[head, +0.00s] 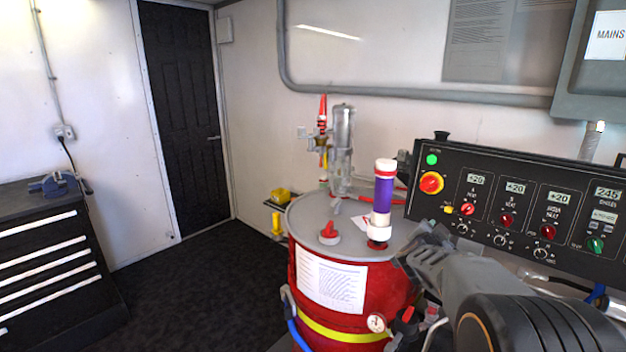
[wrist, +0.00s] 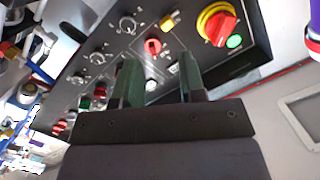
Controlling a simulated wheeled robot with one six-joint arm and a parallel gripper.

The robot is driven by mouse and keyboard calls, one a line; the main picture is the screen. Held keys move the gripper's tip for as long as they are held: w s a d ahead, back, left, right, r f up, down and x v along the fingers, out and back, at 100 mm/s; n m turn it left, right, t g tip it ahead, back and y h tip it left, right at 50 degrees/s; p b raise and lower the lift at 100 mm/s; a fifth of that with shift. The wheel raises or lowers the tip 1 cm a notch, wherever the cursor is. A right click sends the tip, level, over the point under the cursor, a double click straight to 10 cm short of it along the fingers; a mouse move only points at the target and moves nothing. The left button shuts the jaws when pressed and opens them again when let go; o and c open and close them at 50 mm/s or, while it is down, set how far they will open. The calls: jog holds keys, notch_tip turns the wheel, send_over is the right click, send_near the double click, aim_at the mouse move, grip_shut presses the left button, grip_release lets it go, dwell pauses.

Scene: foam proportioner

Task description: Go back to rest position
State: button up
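My gripper (wrist: 160,75) shows in the wrist view with its two dark green fingers apart and nothing between them. The black control panel (wrist: 112,52) lies beyond the fingers in that view. In the head view my arm reaches in from the lower right, and my gripper (head: 404,262) is beside the red drum (head: 378,287), in front of the panel's left end. The finger detail is small there. The control panel (head: 480,236) carries a red-and-yellow main switch (head: 431,182), several knobs and lit number displays.
A purple and white cylinder (head: 383,192) stands on the drum lid, close to my gripper. A metal pump (head: 342,150) rises behind it. A black drawer cabinet (head: 48,262) with a blue vise (head: 54,184) stands at the left. The dark floor (head: 205,282) between cabinet and drum is clear.

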jog(key=s+a+f+n+g+y, duration=0.2)
jog(key=s+a+f+n+y, duration=0.25)
jog(key=a, duration=0.25)
jog(key=s+a+f+n+g+y, duration=0.2)
jog(key=s+a+f+n+y, duration=0.3)
jog(key=a, duration=0.3)
jog(key=s+a+r+n+g+p, duration=0.1)
jog(key=s+a+n+g, duration=0.1)
jog(key=s, duration=0.7)
jog(key=s+a+n+g+p, duration=0.1)
jog(key=s+a+n+g, duration=0.1)
jog(key=s, duration=0.7)
jog(key=shift+r+n+g+y, duration=0.35)
jog(key=shift+r+g+y, duration=0.1)
jog(key=shift+g, duration=0.15)
jog(key=shift+d, duration=0.15)
